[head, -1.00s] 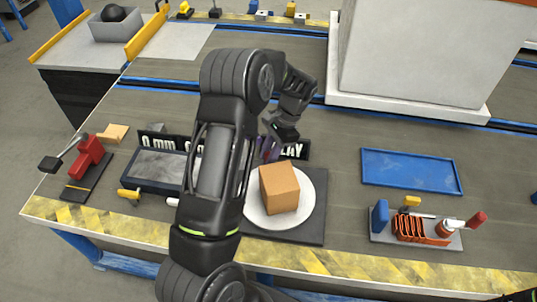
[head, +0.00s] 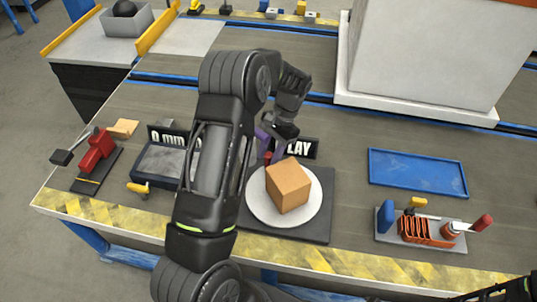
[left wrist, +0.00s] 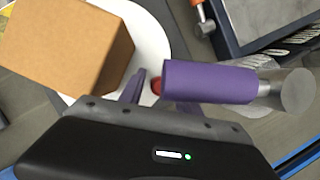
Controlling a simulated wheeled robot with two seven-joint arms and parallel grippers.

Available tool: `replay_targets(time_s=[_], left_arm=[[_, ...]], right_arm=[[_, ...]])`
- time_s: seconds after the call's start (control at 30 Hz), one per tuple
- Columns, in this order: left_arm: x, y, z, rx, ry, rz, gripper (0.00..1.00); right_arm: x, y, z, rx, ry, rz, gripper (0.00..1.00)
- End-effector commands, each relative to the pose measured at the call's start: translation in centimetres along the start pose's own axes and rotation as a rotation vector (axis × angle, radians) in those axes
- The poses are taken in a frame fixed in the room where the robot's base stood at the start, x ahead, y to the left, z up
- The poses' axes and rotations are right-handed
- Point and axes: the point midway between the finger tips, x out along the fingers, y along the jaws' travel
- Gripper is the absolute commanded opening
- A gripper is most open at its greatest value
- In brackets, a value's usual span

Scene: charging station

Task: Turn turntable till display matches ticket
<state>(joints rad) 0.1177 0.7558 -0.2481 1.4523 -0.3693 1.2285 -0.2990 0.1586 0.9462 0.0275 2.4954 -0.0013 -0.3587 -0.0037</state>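A white round turntable (head: 257,208) on a dark square base (head: 318,225) carries a brown box (head: 288,186), turned at an angle. In the left wrist view the box (left wrist: 65,42) covers part of the white disc (left wrist: 152,40). My left gripper (head: 269,152) is low at the turntable's back edge, behind the box. Purple finger-like parts lie on either side of a small red knob (left wrist: 156,86); whether they grip it is unclear. A black sign (head: 300,148) reading "LAY" stands behind, partly hidden by my arm. No ticket can be made out.
A dark-framed grey tray (head: 158,162) and a red tool (head: 95,152) lie left. A blue tray (head: 418,172) and a holder with orange coils (head: 425,232) stand right. A large white block (head: 420,60) is behind. Table is clear between turntable and blue tray.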

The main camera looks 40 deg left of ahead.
Motion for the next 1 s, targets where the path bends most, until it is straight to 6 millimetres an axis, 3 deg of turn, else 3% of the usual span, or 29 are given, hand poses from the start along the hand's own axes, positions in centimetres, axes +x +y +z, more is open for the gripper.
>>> replay_targets(time_s=[0.37, 0.57, 0.8, 1.0], left_arm=[[-0.3, 0.0, 0.0, 0.001, 0.0, 0.0, 0.45], [-2.5, 0.0, 0.0, 0.0, 0.003, -0.001, 0.45], [-6.6, 0.0, 0.0, 0.001, 0.002, -0.001, 0.45], [-7.8, 0.0, 0.0, 0.001, 0.0, 0.0, 0.45]], right_arm=[[0.0, 0.0, 0.0, 0.0, 0.0, 0.0, 0.36], [-0.2, -0.1, 0.0, 0.0, 0.0, 0.0, 0.36], [-0.9, -0.3, 0.0, 0.0, 0.0, 0.0, 0.36], [-1.1, -0.4, 0.0, 0.0, 0.0, 0.0, 0.36]])
